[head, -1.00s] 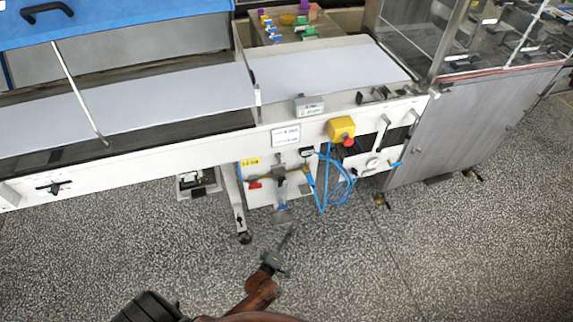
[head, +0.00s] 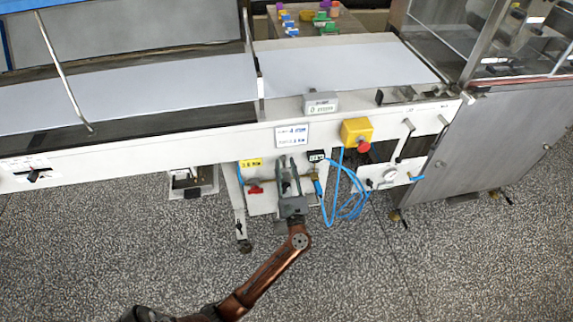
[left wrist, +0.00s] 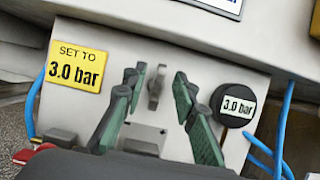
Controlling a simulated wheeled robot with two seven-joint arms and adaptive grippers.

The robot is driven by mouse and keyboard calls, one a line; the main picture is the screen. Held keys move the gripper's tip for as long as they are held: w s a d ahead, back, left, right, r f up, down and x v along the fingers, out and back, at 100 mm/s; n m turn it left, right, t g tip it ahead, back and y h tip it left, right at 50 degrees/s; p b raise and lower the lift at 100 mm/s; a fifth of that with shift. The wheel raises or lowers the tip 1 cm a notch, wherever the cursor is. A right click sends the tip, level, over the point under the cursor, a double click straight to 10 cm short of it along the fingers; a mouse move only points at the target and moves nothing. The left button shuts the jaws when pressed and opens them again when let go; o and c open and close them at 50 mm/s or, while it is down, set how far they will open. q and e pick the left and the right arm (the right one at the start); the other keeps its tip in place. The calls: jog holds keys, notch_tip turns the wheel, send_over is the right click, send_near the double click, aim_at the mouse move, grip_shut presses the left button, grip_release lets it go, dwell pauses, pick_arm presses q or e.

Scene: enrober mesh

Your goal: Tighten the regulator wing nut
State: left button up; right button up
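The grey wing nut (left wrist: 155,88) stands upright on the pale regulator panel (left wrist: 190,62) in the left wrist view. My left gripper (left wrist: 160,76) is open, with one green-padded finger on each side of the nut and visible gaps between. In the head view my left gripper (head: 289,163) reaches up to the panel under the conveyor and hides the nut. A round black gauge (left wrist: 235,105) reading 3.0 bar sits right of the nut. A yellow label (left wrist: 75,68) reading "SET TO 3.0 bar" is on the left. My right gripper is not in view.
Blue hoses (head: 345,195) hang right of the panel. A red valve handle (head: 255,190) is at its left. A yellow box with a red button (head: 357,133) sits up and right. The white conveyor frame (head: 150,145) runs above; the speckled floor in front is clear.

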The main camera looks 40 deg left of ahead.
pick_arm(q)
jog(key=shift+w+a+r, duration=0.25)
jog(key=shift+w+a, duration=0.15)
jog(key=shift+a, duration=0.1)
jog(key=shift+c, duration=0.7)
grip_shut()
jog(key=shift+d, duration=0.15)
